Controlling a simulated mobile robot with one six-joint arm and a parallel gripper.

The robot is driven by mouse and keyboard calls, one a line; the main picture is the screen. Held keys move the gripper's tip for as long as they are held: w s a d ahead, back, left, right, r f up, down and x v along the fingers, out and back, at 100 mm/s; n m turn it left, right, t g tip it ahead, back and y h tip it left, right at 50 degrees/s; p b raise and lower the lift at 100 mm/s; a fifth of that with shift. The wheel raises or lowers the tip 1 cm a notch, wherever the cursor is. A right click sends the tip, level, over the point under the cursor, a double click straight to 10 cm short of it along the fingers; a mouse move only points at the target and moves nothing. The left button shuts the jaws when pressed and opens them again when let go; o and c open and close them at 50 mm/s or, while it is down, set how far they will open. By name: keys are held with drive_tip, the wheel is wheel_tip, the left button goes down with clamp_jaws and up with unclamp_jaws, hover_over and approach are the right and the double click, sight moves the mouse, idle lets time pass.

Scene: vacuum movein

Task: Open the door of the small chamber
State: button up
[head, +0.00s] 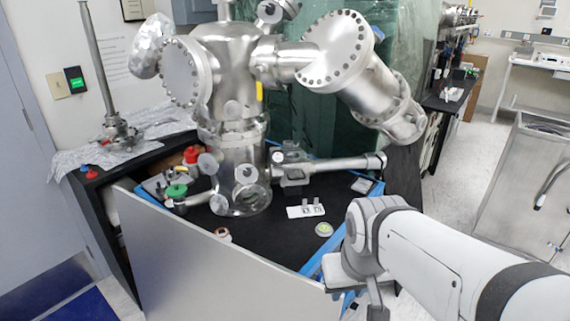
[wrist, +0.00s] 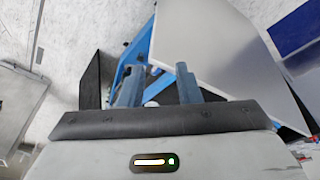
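A shiny steel vacuum chamber (head: 238,85) stands on a black-topped bench in the head view. A round bolted flange (head: 180,72) faces forward on its left side. A larger bolted flange (head: 335,48) sits at its upper right. A round glass-like port (head: 250,198) is low on the front. I cannot tell which cover is the small chamber's door; no opening shows. My gripper (wrist: 158,82) is open and empty in the wrist view, its two fingers apart. In the head view it points down at the bench's front right, away from the chamber, mostly hidden by my arm.
The black bench top (head: 285,235) has blue edges and a large grey panel (head: 215,265) along its front. A white block with small pieces (head: 305,211) and a round green-topped item (head: 324,229) lie on it. A steel tube (head: 335,165) juts right.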

drive_tip(key=w+d+f+n+t+b, duration=0.1)
drive_tip(key=w+d+n+t+b, duration=0.15)
drive_tip(key=w, duration=0.75)
drive_tip(key=w+d+f+n+t+h+b, duration=0.1)
drive_tip(key=w+n+t, duration=0.2)
drive_tip(key=w, duration=0.6)
drive_tip(key=w+d+f+n+t+b, duration=0.1)
drive_tip(key=w+n+t, duration=0.15)
drive_tip(key=w, duration=0.75)
drive_tip(key=n+t+y+b, duration=0.5)
drive_tip(key=n+t+y, duration=0.25)
drive_tip(key=n, duration=0.75)
approach(293, 168)
wheel_tip(293, 168, down, 2)
drive_tip(key=s+d, duration=0.1)
drive_tip(key=s, duration=0.1)
drive_tip(key=w+a+y+p, duration=0.1)
drive_tip(key=w+a, duration=0.1)
drive_tip(key=w, duration=0.4)
drive_tip(key=shift+w+a+r+g, duration=0.2)
drive_tip(key=shift+w+a+g, duration=0.05)
drive_tip(key=shift+w+g, duration=0.1)
clamp_jaws()
